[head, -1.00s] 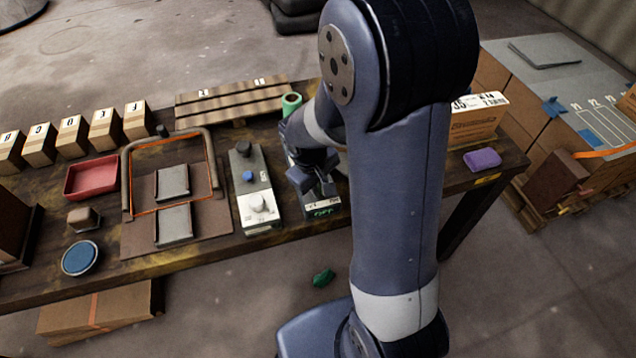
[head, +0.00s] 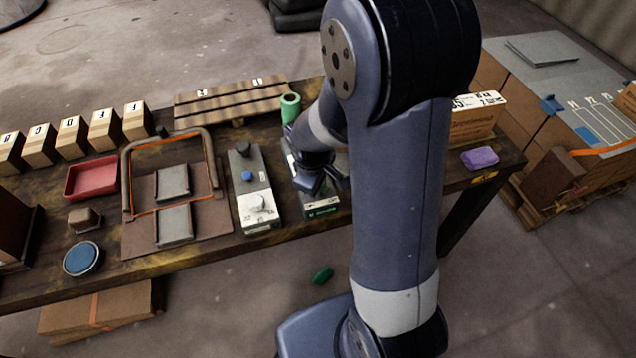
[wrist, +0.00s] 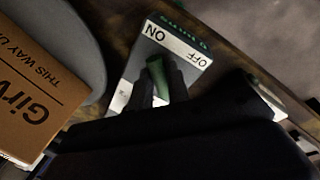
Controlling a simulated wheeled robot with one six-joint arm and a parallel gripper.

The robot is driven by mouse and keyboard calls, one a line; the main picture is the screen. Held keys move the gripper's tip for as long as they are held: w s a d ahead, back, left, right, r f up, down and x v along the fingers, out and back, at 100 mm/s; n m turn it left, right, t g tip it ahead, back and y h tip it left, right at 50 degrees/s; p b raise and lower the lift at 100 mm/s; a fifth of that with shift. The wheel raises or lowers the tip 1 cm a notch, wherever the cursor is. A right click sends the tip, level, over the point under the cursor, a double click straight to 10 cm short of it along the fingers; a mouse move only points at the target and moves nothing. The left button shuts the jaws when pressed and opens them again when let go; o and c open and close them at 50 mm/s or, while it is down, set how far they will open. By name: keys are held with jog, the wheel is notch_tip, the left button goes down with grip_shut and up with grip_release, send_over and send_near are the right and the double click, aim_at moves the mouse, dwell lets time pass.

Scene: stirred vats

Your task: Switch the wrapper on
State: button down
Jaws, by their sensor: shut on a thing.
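A switch box (head: 322,206) with a white label and a green strip stands on the bench, right of a box with knobs. In the wrist view its label (wrist: 178,46) reads ON at the left and OFF at the right, upside down. A green lever (wrist: 156,68) stands up from it and appears to lean toward the ON side. My gripper (wrist: 160,78) has its two dark fingers on either side of the lever and is shut on it. In the head view my gripper (head: 318,184) is over the box and hides the lever.
A green roll (head: 290,108) stands behind. A carton (head: 472,124) and a purple block (head: 480,158) are to the right.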

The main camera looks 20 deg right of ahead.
jog(key=c, duration=1.4)
grip_release()
jog(key=shift+o, duration=0.2)
notch_tip(320, 180, up, 11)
jog(key=s+a+p, duration=0.1)
jog(key=shift+s+a+f, duration=0.2)
jog(key=shift+s+a, duration=0.05)
jog(key=f, duration=0.3)
jog(key=w+d+f, duration=0.1)
jog(key=f, duration=0.3)
jog(key=f+b, duration=0.1)
jog(key=f, duration=0.2)
jog(key=shift+w+d+f, duration=0.25)
jog(key=shift+f, duration=0.1)
jog(key=shift+r, duration=0.1)
